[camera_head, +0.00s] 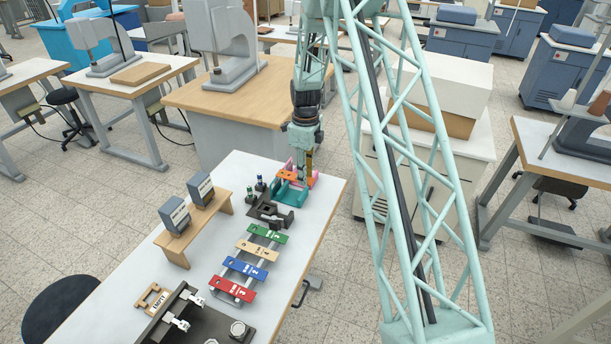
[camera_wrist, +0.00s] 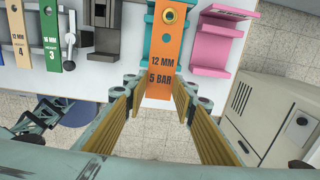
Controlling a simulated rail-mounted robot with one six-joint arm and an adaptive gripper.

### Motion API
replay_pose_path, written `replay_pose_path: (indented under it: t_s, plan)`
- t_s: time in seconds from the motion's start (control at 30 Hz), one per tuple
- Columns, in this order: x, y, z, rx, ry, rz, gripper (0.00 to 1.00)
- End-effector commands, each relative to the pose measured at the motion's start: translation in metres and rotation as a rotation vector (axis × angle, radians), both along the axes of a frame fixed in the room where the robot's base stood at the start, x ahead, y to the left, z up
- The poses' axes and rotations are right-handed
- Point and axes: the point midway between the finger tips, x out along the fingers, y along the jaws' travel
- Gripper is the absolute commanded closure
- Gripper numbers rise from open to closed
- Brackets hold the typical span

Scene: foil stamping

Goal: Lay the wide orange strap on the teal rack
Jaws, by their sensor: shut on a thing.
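The wide orange strap (camera_wrist: 163,58), marked 12 MM and 5 BAR with a brass ring near its far end, runs out from between my fingers in the wrist view. My gripper (camera_wrist: 158,88) is shut on its near end. The teal rack (camera_wrist: 150,22) shows at both sides of the strap and is partly hidden under it. In the head view my gripper (camera_head: 302,168) points down at the table's far end, over the teal rack (camera_head: 287,193). I cannot tell whether the strap touches the rack.
A pink rack (camera_wrist: 214,45) stands close to the right of the teal one. A dark clamp fixture (camera_head: 270,212) and green, tan, blue and red labelled bars (camera_head: 246,268) lie nearer on the white table. A wooden stand (camera_head: 190,240) with two grey displays is at the left.

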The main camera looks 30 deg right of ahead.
Motion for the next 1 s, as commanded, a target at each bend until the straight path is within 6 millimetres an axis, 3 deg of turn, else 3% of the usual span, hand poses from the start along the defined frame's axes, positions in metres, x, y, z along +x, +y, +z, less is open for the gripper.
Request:
replay_pose_path:
  t_s: [0.3,1.0]
  plan:
    - [0.0,0.0,-0.001,0.001,-0.003,0.0,0.84]
    - [0.0,0.0,-0.032,0.001,-0.003,0.001,0.84]
